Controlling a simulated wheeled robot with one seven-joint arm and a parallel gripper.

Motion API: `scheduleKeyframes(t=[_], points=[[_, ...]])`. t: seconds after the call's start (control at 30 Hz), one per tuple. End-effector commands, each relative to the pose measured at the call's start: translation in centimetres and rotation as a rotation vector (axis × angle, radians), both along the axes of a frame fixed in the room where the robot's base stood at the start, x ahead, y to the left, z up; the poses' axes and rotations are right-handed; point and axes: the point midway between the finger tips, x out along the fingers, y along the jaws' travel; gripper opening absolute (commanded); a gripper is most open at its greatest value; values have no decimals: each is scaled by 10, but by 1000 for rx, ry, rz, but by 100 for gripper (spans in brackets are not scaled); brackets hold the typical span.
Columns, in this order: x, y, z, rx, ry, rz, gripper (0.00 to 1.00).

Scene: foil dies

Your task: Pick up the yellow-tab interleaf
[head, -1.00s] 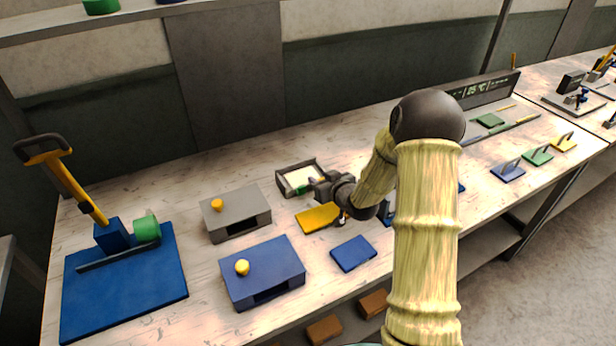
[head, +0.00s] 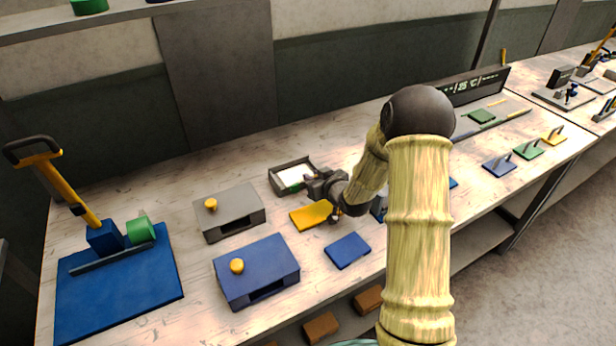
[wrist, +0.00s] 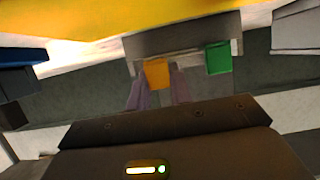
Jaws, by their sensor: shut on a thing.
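The yellow tab of the yellow-tab interleaf (wrist: 156,74) shows in the wrist view, between my two purplish fingers. My gripper (wrist: 158,92) is shut on this tab. A green tab (wrist: 218,58) hangs beside it, apart from my fingers. In the head view my gripper (head: 309,184) is at the right front of a small grey tray (head: 274,184). White sheet (head: 290,176) and the green tab (head: 295,187) show in the tray. My gripper hides the yellow tab there, and I cannot tell whether its sheet is lifted.
A yellow plate (head: 311,215) lies close in front of the tray, with a blue plate (head: 347,250) nearer. Grey (head: 229,212) and blue (head: 256,270) blocks with yellow knobs stand left. A blue-based lever press (head: 120,285) is at the far left.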

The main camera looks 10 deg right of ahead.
Motion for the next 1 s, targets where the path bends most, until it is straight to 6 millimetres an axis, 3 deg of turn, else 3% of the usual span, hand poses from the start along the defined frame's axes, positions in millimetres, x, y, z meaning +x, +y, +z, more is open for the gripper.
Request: scheduleKeyframes(t=[0.23,0.6,1.0], points=[[0,0,23,-1,-4,0,0],[0,0,90,-1,-4,0,0],[0,0,100,0,0,0,0]])
